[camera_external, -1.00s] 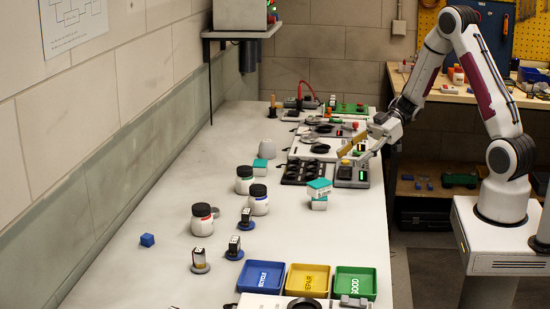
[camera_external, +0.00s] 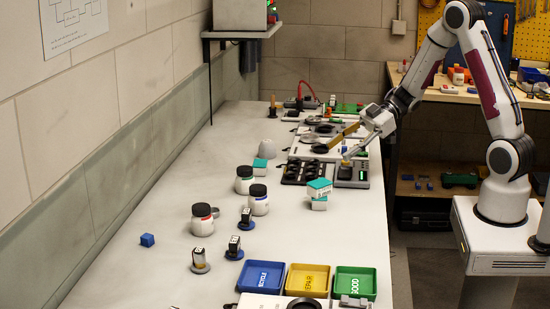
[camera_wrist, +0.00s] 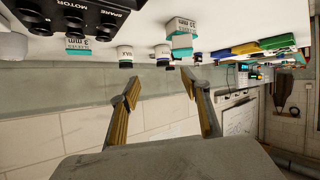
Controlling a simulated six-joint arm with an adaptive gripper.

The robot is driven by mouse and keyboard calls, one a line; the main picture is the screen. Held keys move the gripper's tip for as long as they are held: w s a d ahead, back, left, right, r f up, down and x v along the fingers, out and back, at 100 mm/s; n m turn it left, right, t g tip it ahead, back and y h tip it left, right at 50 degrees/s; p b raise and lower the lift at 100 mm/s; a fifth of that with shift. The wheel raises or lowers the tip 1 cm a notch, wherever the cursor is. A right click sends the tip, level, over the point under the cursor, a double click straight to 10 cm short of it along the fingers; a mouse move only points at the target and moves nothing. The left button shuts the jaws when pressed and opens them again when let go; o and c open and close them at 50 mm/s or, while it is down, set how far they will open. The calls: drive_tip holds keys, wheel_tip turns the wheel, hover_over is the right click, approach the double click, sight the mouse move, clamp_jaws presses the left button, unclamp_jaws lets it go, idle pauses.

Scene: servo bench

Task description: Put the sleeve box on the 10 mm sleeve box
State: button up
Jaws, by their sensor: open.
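A teal and white sleeve box (camera_external: 319,187) rests on top of another teal and white sleeve box (camera_external: 319,203) on the bench, turned slightly against it. The pair also shows in the wrist view, with a labelled white box (camera_wrist: 183,25) and a teal one against it; I cannot read the size surely. A third teal and white box (camera_external: 260,165) lies farther back; a box marked 3 mm (camera_wrist: 79,44) shows in the wrist view. My gripper (camera_external: 339,152) is open and empty, above and behind the stacked pair, apart from it.
White jars with black lids (camera_external: 245,180) stand left of the stack. A black tray (camera_external: 300,172) and a grey device (camera_external: 351,174) lie below my gripper. Blue, yellow and green bins (camera_external: 356,270) are at the front. The bench's left side is mostly clear.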

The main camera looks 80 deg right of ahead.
drive_tip(key=w+d+r+m+t+h, duration=0.25)
drive_tip(key=w+r+h, duration=0.25)
drive_tip(key=r+h, duration=0.25)
drive_tip(key=s+r+m+g+h, duration=0.25)
drive_tip(key=s+r+h, duration=0.2)
drive_tip(key=r, duration=0.35)
drive_tip(key=s+a+f+m+g+y, duration=0.2)
drive_tip(key=s+a, duration=0.6)
drive_tip(key=s, duration=0.4)
drive_tip(key=s+a+f+m+g+y, duration=0.1)
drive_tip(key=s+a+f+g+y, duration=0.1)
drive_tip(key=s+a, duration=0.7)
drive_tip(key=s, duration=0.3)
drive_tip(key=shift+s+a+m+g+y, duration=0.15)
drive_tip(key=shift+s+m+g+y, duration=0.15)
drive_tip(key=shift+m, duration=0.1)
